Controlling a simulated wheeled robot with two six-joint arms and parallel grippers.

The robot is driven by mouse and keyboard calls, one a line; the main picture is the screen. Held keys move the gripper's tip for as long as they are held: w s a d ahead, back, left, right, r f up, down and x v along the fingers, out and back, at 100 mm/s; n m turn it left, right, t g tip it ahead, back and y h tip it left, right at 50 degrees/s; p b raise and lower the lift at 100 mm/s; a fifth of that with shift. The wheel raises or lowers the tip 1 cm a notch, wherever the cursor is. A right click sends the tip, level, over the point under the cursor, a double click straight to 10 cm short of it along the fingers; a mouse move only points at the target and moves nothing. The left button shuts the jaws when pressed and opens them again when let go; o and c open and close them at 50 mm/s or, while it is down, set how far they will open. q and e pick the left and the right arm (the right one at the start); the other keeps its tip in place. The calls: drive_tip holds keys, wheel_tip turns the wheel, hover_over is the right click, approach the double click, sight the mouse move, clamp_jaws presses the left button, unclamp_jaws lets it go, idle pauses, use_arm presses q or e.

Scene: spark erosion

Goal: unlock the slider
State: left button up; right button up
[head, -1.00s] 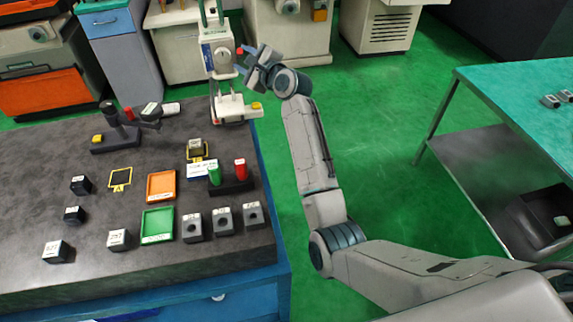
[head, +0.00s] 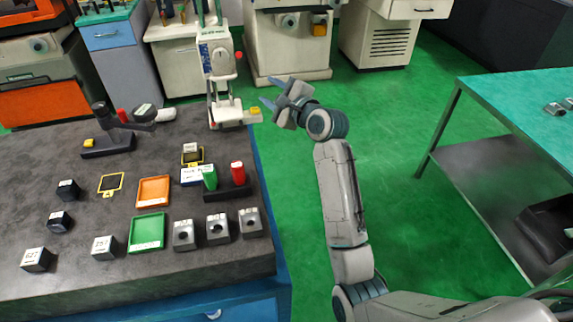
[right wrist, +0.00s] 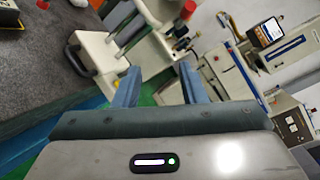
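A small white machine (head: 217,62) stands at the back right corner of the dark table, with an upright column and a flat foot. A red knob (head: 238,55) sticks out from its right side, and a yellow part (head: 255,111) sits on its foot. I cannot tell which part is the slider or whether it is locked. The red knob also shows in the right wrist view (right wrist: 188,9). My right gripper (head: 274,93) is open and empty, to the right of the machine and apart from it. Its two blue fingers stand wide apart in the right wrist view (right wrist: 158,86). My left gripper is not in view.
The table (head: 60,285) holds an orange tray (head: 153,191), a green tray (head: 147,232), several labelled blocks, a stand with green and red cylinders (head: 238,174), and a dark fixture (head: 107,145). Green floor lies open between it and the teal bench (head: 520,90).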

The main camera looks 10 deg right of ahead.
drive_tip(key=d+f+n+g+h+b, duration=0.1)
drive_tip(key=d+f+n+g+h, duration=0.1)
drive_tip(key=f, duration=2.3)
drive_tip(key=shift+s+d+n+g+h, duration=0.4)
drive_tip(key=shift+s+d+n+g, duration=0.1)
drive_tip(key=shift+d, duration=0.2)
